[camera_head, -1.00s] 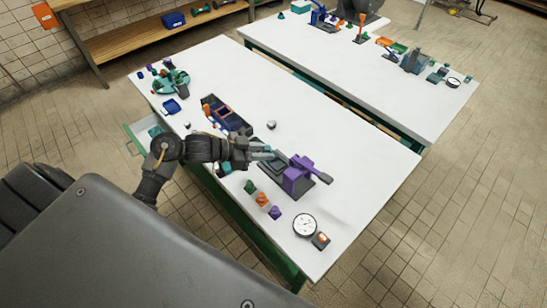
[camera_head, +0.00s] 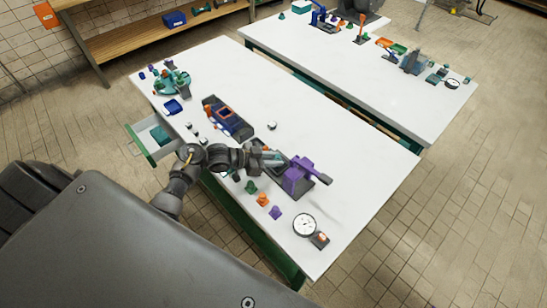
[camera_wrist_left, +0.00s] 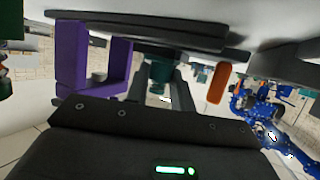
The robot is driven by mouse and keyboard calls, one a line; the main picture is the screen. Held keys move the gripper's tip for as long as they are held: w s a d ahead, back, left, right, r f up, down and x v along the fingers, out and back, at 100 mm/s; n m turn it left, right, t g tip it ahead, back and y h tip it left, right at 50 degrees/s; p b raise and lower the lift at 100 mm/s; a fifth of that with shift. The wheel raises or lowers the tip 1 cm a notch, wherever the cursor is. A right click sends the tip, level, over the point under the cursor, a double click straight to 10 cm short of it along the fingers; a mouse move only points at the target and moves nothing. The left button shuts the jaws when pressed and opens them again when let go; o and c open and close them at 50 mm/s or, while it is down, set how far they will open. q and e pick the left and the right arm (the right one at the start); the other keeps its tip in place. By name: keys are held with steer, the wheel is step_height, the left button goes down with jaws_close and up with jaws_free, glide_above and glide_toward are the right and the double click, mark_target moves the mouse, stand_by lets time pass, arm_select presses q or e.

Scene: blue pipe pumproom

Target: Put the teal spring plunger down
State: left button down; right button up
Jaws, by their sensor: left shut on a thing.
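My left gripper (camera_head: 270,158) is over the near white table, beside the purple press (camera_head: 298,174) on its dark base. In the left wrist view its two fingers (camera_wrist_left: 160,88) are shut on the teal spring plunger (camera_wrist_left: 160,72). The plunger is small and partly hidden by the fingers. In the head view a bit of teal (camera_head: 273,155) shows at the fingertips. I cannot tell whether it touches anything below. The purple press also stands left of the fingers in the left wrist view (camera_wrist_left: 70,55). My right gripper is not in view.
Green (camera_head: 251,187), orange (camera_head: 262,199) and purple (camera_head: 275,212) small pieces stand near the front edge. A dial gauge (camera_head: 304,225) lies to their right. An open drawer (camera_head: 148,143) juts out left. The table's far right is clear.

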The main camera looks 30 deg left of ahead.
arm_select(q)
steer(key=shift+f, duration=0.35)
steer(key=c, duration=1.2)
jaws_free()
steer(key=shift+r, duration=0.1)
steer(key=shift+b, duration=0.45)
steer(key=b+v, duration=0.2)
steer(key=v, duration=0.9)
steer(key=shift+s+d, duration=0.1)
steer(key=shift+d, duration=0.05)
